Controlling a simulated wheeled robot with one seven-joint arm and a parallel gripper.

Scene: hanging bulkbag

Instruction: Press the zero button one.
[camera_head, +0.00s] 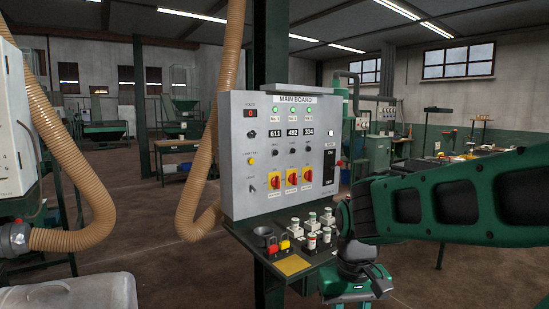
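A grey control panel labelled MAIN BOARD (232,170) stands in the middle of the head view. Three displays read 611 (275,133), 492 (293,132) and 334 (309,132). A small dark control (275,153) sits below the 611 display, with similar ones below the other two. Their lettering is too small to read, so I cannot tell for certain which is zero button one. My gripper (350,298) is at the lower right, in front of the panel's shelf and apart from the panel face. Its fingers are cut off by the bottom edge.
Red-and-yellow rotary switches (291,178) sit low on the panel. The shelf (312,262) below holds several white-topped items (311,220), a dark cup and a yellow pad (292,265). Beige hoses (201,170) hang at left. Open floor lies left of the panel.

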